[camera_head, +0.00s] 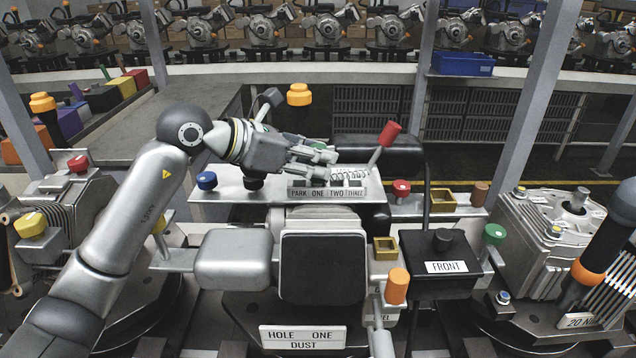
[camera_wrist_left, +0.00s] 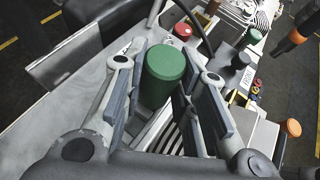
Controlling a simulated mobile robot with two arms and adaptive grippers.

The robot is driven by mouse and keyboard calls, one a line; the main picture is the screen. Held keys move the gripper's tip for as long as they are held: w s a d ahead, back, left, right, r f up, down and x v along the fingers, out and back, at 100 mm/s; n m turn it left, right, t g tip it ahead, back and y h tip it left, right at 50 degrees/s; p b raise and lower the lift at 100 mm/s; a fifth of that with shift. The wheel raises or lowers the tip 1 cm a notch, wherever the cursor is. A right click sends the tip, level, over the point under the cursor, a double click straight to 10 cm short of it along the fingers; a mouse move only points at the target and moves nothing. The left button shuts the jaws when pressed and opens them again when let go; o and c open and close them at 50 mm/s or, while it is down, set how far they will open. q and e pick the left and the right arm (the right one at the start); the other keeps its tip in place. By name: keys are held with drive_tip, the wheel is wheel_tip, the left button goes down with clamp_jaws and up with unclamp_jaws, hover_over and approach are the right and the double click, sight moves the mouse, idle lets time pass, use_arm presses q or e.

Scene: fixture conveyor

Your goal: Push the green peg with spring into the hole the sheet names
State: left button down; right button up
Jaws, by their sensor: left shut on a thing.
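My left gripper (camera_head: 318,157) is shut on the green peg, above the left-middle part of the plate with the holes. The fingers hide most of the peg in the head view. In the left wrist view the green peg (camera_wrist_left: 166,72) shows its round top between the two fingers. The hole strip (camera_head: 326,193) reads PARK, ONE, TWO, THREE. Pale spring coils (camera_head: 350,174) show just right of the fingers; I cannot tell whether they belong to the peg. The sheet (camera_head: 304,337) reads HOLE ONE, DUST. The peg's lower end and the holes are hidden. My right gripper is not in view.
A lever with a red handle (camera_head: 389,134) leans up close right of the gripper. A blue knob (camera_head: 206,181) stands at the plate's left. A black FRONT box (camera_head: 444,265), an orange knob (camera_head: 397,286) and a green knob (camera_head: 494,234) stand at the right.

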use_arm(q)
drive_tip(key=shift+s+f+b, duration=0.15)
drive_tip(key=shift+f+b, duration=0.25)
drive_tip(key=shift+f, duration=0.2)
idle(0.3)
drive_tip(key=c, duration=1.4)
unclamp_jaws()
drive_tip(key=o, duration=0.3)
drive_tip(key=shift+s+r, duration=0.1)
